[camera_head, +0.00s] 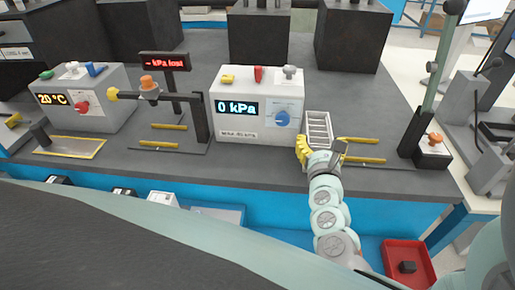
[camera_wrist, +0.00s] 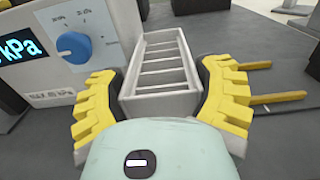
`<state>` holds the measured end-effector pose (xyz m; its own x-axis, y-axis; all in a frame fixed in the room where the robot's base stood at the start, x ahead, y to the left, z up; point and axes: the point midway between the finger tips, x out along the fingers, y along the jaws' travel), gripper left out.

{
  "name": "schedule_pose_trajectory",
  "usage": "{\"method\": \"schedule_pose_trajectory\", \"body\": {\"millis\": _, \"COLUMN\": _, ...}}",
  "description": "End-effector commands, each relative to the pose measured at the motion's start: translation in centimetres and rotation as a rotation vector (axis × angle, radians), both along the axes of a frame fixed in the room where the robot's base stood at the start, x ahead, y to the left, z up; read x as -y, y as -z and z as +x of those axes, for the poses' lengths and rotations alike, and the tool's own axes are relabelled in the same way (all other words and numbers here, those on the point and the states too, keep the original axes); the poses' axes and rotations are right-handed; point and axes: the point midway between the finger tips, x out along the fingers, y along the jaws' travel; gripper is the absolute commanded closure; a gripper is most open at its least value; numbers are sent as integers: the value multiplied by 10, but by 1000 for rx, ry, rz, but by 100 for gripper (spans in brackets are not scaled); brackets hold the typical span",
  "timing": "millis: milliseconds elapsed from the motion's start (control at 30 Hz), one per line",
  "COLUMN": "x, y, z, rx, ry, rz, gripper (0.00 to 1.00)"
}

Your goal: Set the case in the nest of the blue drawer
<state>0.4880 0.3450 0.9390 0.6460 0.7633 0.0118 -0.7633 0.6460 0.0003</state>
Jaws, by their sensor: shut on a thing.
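The case is a light grey open box with several cross dividers. It shows in the head view (camera_head: 319,127), right of the grey kPa unit, and in the wrist view (camera_wrist: 160,103). My gripper (camera_head: 321,150) has its yellow fingers on both sides of the case, shut on it, also in the wrist view (camera_wrist: 165,88). I cannot tell whether the case touches the bench top. Below the bench's front edge, a blue front and a pale grey-blue flat surface (camera_head: 222,213) show in the head view. I cannot clearly make out the blue drawer or its nest; my own body covers much of that area.
The kPa unit (camera_head: 258,108) stands close left of the case. Yellow bars (camera_head: 362,160) lie to its right, then a post with an orange knob (camera_head: 434,138). A red bin (camera_head: 408,255) with a dark block sits low right. Small white-topped boxes (camera_head: 163,198) show below the edge.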

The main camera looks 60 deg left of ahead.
Motion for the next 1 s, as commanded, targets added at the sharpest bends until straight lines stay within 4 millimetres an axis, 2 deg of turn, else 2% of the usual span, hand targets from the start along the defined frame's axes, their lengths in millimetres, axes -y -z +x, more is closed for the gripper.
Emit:
{"method": "schedule_pose_trajectory", "body": {"millis": 300, "x": -1, "y": 2, "z": 0, "rx": 1, "ry": 0, "rz": 3, "gripper": 73}}
{"method": "schedule_pose_trajectory", "body": {"millis": 333, "x": -1, "y": 1, "z": 0, "rx": 1, "ry": -1, "rz": 2, "gripper": 24}}
{"method": "schedule_pose_trajectory", "body": {"millis": 567, "x": 0, "y": 1, "z": 0, "rx": 1, "ry": 1, "rz": 1, "gripper": 0}}
{"method": "schedule_pose_trajectory", "body": {"millis": 900, "x": 0, "y": -3, "z": 0, "rx": 1, "ry": -1, "rz": -1, "gripper": 0}}
{"method": "schedule_pose_trajectory", "body": {"millis": 1000, "x": 5, "y": 1, "z": -4, "rx": -2, "ry": 0, "rz": 1, "gripper": 0}}
